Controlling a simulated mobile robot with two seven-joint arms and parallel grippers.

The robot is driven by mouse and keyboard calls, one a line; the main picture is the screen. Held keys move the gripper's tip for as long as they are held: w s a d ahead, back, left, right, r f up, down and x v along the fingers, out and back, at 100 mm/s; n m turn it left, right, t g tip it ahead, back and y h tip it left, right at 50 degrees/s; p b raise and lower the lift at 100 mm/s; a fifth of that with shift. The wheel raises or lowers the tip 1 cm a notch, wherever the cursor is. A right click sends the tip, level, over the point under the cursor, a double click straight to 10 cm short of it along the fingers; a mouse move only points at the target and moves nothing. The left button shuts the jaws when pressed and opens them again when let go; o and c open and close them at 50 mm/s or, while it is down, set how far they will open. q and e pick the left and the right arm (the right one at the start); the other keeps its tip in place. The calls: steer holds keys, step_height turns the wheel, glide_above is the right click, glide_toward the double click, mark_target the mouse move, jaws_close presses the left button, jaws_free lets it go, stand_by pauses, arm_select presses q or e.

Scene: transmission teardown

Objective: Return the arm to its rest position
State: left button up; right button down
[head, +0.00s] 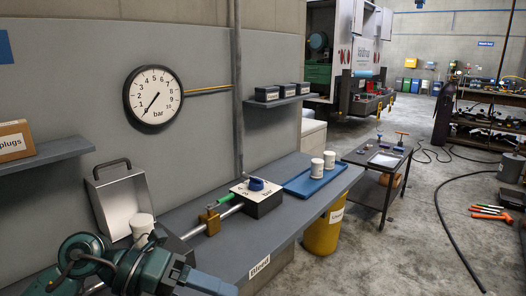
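One of my arms, green and grey, comes in at the bottom left, in front of the bench. Its joints show there, and it runs to the bottom edge of the picture. I see no gripper fingers on it, so my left gripper is not in view. My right arm and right gripper are not in view.
A cart (372,165) stands beyond; floor cables lie right.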

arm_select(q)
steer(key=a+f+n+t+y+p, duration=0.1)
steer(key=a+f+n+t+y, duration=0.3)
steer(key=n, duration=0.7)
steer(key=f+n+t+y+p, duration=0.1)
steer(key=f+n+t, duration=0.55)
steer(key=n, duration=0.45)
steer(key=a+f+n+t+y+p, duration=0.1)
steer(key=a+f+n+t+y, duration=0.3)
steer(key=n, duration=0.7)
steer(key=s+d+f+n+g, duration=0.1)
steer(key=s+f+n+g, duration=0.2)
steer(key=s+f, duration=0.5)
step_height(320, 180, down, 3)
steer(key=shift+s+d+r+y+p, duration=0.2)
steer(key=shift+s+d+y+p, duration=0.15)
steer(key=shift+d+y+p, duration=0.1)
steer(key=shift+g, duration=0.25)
